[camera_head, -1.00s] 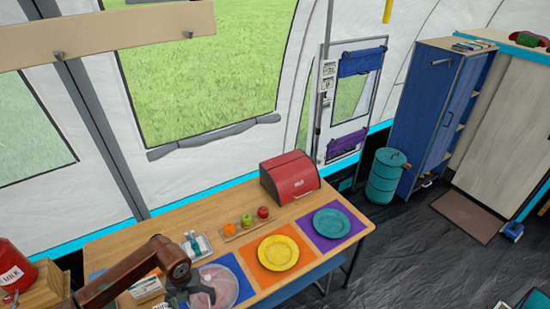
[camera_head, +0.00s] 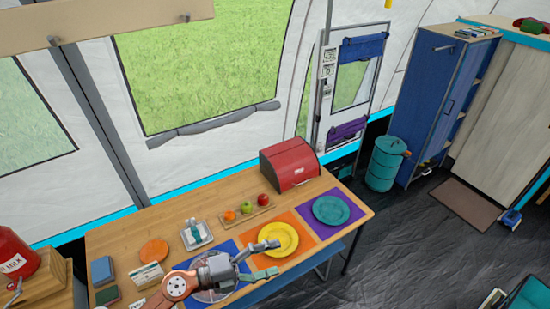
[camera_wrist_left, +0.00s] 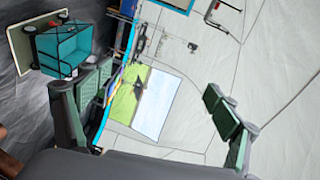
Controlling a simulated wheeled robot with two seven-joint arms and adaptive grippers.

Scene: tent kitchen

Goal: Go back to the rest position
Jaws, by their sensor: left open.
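My left gripper (camera_head: 266,258) reaches in over the table's front side, pointing right in the head view. Its fingers are spread open with nothing between them, and overlap the picture of the yellow plate (camera_head: 281,240). Whether they touch the plate cannot be told. My left arm and gripper cover much of a round plate on the blue mat (camera_head: 228,249). My right gripper is not in view.
The wooden table (camera_head: 120,237) carries a red bread box (camera_head: 290,168), a fruit tray (camera_head: 262,214), a teal plate (camera_head: 331,210) and an orange disc (camera_head: 154,251). A teal barrel (camera_head: 384,165) and blue cabinet (camera_head: 435,90) stand right. Dark floor (camera_head: 400,250) between is clear.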

